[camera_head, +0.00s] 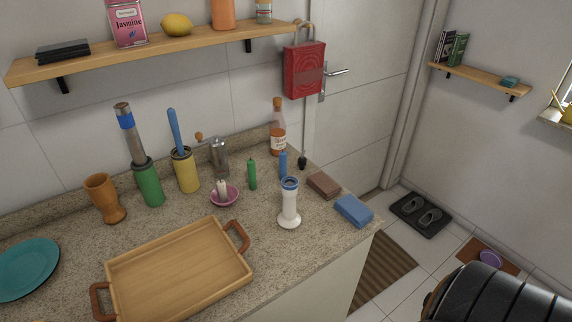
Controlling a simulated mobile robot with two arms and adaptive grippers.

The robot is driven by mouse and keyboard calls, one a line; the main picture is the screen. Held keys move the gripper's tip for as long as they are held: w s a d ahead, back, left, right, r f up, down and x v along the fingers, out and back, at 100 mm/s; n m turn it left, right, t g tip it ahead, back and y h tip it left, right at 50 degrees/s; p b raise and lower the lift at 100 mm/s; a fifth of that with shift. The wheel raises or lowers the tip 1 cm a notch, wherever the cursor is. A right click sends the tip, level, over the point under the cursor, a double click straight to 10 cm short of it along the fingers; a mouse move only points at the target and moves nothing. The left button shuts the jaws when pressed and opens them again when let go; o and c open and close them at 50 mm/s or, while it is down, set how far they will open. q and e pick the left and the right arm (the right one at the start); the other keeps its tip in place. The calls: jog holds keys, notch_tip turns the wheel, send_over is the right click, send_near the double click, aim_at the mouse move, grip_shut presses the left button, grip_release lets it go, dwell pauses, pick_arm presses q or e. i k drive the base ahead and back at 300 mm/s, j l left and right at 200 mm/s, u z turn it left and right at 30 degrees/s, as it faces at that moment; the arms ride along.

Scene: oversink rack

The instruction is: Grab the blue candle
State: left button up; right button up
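The blue candle (283,164) stands upright on the speckled counter (185,229), towards its back right. It is a slim blue cylinder. A green candle (252,174) stands to its left. A white holder with a blue rim (289,204) stands just in front of it, close to its lower end. A short white candle (222,188) stands in a small pink bowl (226,199) further left. Neither of my grippers is in view.
A bottle (279,135) stands behind the candle, and a small dark item (302,161) to its right. Brown (324,185) and blue (353,210) blocks lie near the counter's right edge. A wooden tray (178,272) fills the front. A dark ribbed object (500,294) is at lower right.

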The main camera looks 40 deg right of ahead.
aim_at(282, 155)
jog(key=l, duration=2.9)
